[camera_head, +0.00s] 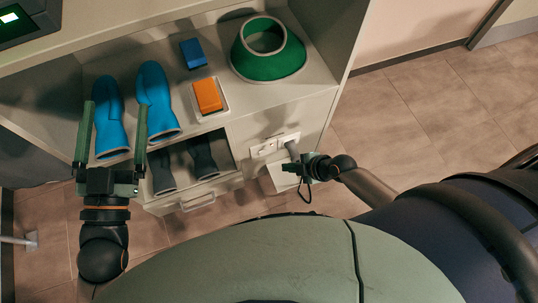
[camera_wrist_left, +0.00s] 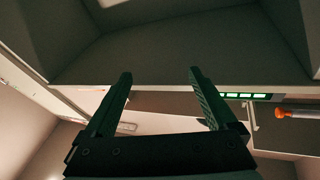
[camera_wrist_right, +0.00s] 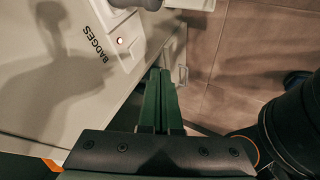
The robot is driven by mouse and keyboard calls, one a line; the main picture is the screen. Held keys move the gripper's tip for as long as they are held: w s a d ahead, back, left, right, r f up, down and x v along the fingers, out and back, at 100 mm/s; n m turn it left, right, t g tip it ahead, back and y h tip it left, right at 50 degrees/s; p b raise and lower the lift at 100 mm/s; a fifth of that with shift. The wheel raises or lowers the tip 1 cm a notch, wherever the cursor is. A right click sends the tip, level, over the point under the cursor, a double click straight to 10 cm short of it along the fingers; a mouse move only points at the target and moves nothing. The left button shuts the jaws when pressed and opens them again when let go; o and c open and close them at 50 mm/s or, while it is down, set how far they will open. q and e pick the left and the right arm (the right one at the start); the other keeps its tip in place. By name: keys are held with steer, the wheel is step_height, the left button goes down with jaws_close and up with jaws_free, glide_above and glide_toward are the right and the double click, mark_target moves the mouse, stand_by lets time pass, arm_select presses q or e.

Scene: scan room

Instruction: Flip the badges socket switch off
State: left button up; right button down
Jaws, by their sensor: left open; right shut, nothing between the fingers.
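The badges socket (camera_wrist_right: 108,26) is a white plate on the cabinet's side, beside the printed word BADGES in the right wrist view. A small red light shows on it, with a pale switch (camera_wrist_right: 133,46) close by; I cannot tell its position. The socket strip (camera_head: 264,149) also shows in the head view, with a grey plug (camera_head: 292,149). My right gripper (camera_wrist_right: 160,72) is shut and empty, its tips just below the switch in that view; I cannot tell if they touch. My left gripper (camera_head: 115,106) is open and empty in front of the shelf.
Blue mitts (camera_head: 155,95), a blue block (camera_head: 193,54), an orange block (camera_head: 207,95) on a white dish and a green collar (camera_head: 268,66) rest on the shelf (camera_head: 225,88). Dark mitts (camera_head: 204,160) lie below. A dark cord (camera_head: 304,193) hangs beside my right gripper. Floor is clear at right.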

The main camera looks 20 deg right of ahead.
mark_target(261, 154)
arm_select(q)
steer(key=s+d+r+m+t+h+b, duration=0.1)
steer(key=s+r+m+t+h+b, duration=0.1)
steer(key=s+r+m+h+b, duration=0.2)
step_height(261, 154, up, 7)
steer(key=s+m+h, duration=0.2)
steer(key=h, duration=0.2)
steer(key=shift+s+d+f+m+t+h, duration=0.15)
steer(key=shift+s+d+m+t+h, duration=0.15)
steer(key=shift+s+t, duration=0.1)
arm_select(e)
steer(key=w+a+f, duration=0.3)
steer(key=w+f, duration=0.3)
steer(key=w, duration=0.2)
steer(key=shift+a, duration=0.3)
steer(key=shift+w+r, duration=0.15)
steer(key=shift+w, duration=0.15)
